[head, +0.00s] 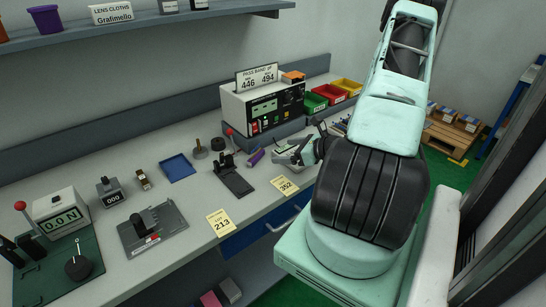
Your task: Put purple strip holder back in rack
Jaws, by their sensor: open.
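A small purple piece (255,157), which looks like the purple strip holder, lies on the grey bench in front of the machine with the 446 and 494 sign. My gripper (297,156) is low over the bench to the right of the purple piece, apart from it. It is open, and I see nothing held in it. A row of small coloured items (341,124) shows behind my arm at the right; it may be the rack, but my arm hides much of it.
A black stand (234,177), a blue tray (178,167) and lot cards 213 (220,222) and 352 (285,186) are on the bench. The machine (263,106) stands behind, with green, red and yellow bins (331,93) to its right. A shelf (140,27) overhangs the left.

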